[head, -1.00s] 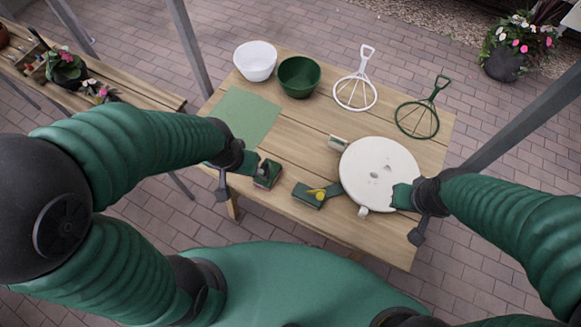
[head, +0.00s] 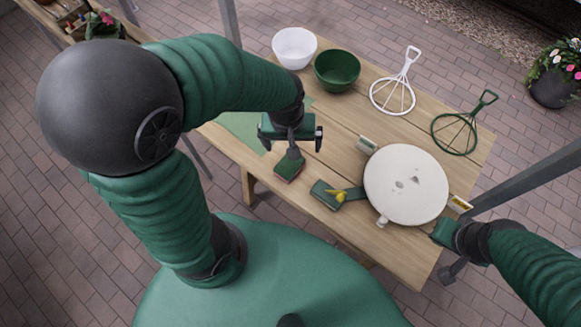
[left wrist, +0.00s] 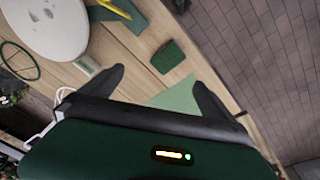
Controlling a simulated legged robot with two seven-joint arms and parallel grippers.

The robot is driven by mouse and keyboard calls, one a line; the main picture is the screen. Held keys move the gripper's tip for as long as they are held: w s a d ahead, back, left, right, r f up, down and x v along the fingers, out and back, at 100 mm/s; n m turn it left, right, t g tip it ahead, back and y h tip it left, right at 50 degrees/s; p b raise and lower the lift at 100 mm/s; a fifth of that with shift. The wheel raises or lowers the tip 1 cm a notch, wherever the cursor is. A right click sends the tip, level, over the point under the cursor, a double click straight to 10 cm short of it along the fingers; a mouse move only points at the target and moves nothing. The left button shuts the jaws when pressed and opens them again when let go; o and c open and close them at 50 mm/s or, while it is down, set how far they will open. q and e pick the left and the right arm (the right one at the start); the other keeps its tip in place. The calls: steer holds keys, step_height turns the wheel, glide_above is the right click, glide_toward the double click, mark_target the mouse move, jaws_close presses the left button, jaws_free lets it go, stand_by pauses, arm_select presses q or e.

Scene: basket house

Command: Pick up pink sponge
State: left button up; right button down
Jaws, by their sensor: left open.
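A small block with a dark green top and a reddish-pink side, seemingly the pink sponge (head: 288,169), lies near the table's front edge. In the left wrist view a dark green block (left wrist: 168,57), seemingly the same sponge, lies beyond the fingertips and between their lines. My left gripper (head: 291,143) is above and just behind the sponge in the head view. Its fingers are spread and empty in the left wrist view (left wrist: 160,82). My right gripper (head: 446,236) is at the table's right edge, beside the white round board; its fingers are not clear.
A dark green block with a yellow item (head: 328,195) lies right of the sponge. A white round board (head: 406,185) is further right. White (head: 294,48) and green (head: 337,70) bowls and two wire tools stand behind. A green mat (head: 240,128) lies left.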

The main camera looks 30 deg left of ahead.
arm_select(q)
step_height(320, 180, down, 3)
steer(key=w+a+n+g+b, duration=0.1)
steer(key=w+a+n+b, duration=0.2)
steer(key=n, duration=0.6)
steer(key=n+b, duration=0.2)
steer(key=b, duration=0.2)
glide_above(289, 164)
steer(key=shift+g, duration=0.4)
step_height(289, 164, down, 11)
steer(key=shift+s+a+f, duration=0.1)
steer(key=f, duration=0.4)
steer(key=shift+d+b, duration=0.2)
steer(key=shift+b, duration=0.2)
steer(key=shift+f, duration=0.5)
steer(key=shift+w, duration=0.2)
steer(key=shift+c, duration=0.4)
